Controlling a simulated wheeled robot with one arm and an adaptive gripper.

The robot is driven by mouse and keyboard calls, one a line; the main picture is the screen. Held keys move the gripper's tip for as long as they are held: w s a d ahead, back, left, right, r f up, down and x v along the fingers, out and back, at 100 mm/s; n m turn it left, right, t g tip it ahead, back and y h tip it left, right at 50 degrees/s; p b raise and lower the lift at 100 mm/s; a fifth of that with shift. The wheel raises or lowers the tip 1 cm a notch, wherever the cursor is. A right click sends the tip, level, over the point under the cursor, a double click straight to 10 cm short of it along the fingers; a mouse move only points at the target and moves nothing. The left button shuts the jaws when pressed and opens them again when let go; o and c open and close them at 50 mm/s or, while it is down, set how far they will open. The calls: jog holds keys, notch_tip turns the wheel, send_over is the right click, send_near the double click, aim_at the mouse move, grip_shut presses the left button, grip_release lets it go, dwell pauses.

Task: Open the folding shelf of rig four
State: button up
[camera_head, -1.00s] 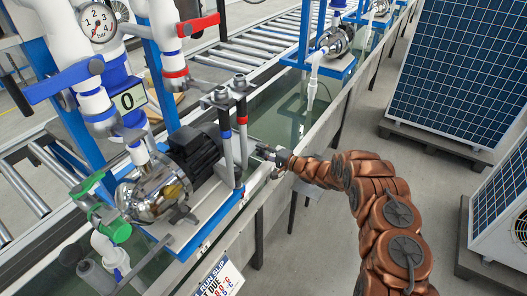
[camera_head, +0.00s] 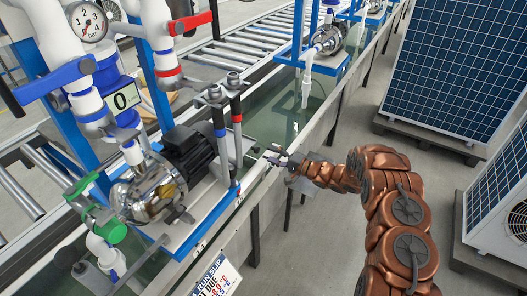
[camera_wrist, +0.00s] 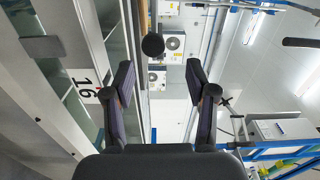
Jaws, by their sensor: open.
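My gripper (camera_head: 273,154) is at the edge of the long water trough, just right of the nearest pump rig (camera_head: 188,150). It also shows in the wrist view (camera_wrist: 160,73), with its two dark fingers spread apart and nothing held between them. A small dark round piece (camera_wrist: 153,45) shows beyond the fingertips in that view; I cannot tell what it belongs to. I cannot make out a folding shelf with certainty in either view, nor a number that marks a rig as four.
Red and blue valve handles, a gauge (camera_head: 88,21) and two upright hoses stand on the near rig. A printed slip (camera_head: 216,280) hangs on the trough's front. Panelled units on pallets (camera_head: 452,72) stand right, with grey floor between.

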jog(key=v, duration=0.4)
jog(key=shift+s+d+f, duration=0.1)
jog(key=shift+s+d, duration=0.05)
jog(key=shift+d, duration=0.15)
jog(key=w+d+r+n+t+h, duration=0.1)
jog(key=w+d+r+h, duration=0.2)
jog(key=d+r+h, duration=0.25)
jog(key=w+d+r+t+h, duration=0.1)
jog(key=w+d+r+h, duration=0.25)
jog(key=d+h, duration=0.2)
jog(key=s+d+r+g+h, duration=0.4)
jog(key=s+d+r+h, duration=0.25)
jog(key=s+r, duration=0.5)
jog(key=s+a+r+n+g+y, duration=0.1)
jog(key=s+a+n+g, duration=0.1)
jog(key=s, duration=1.4)
jog(key=s+a+r+n+g+y, duration=0.1)
jog(key=s+a+g, duration=0.4)
jog(key=s, duration=1.2)
jog(key=s+a+r+n+g+y, duration=0.1)
jog(key=s+a, duration=0.6)
jog(key=s, duration=0.9)
jog(key=shift+s+n+g, duration=0.3)
jog(key=shift+n+g, duration=0.5)
jog(key=shift+g, duration=0.4)
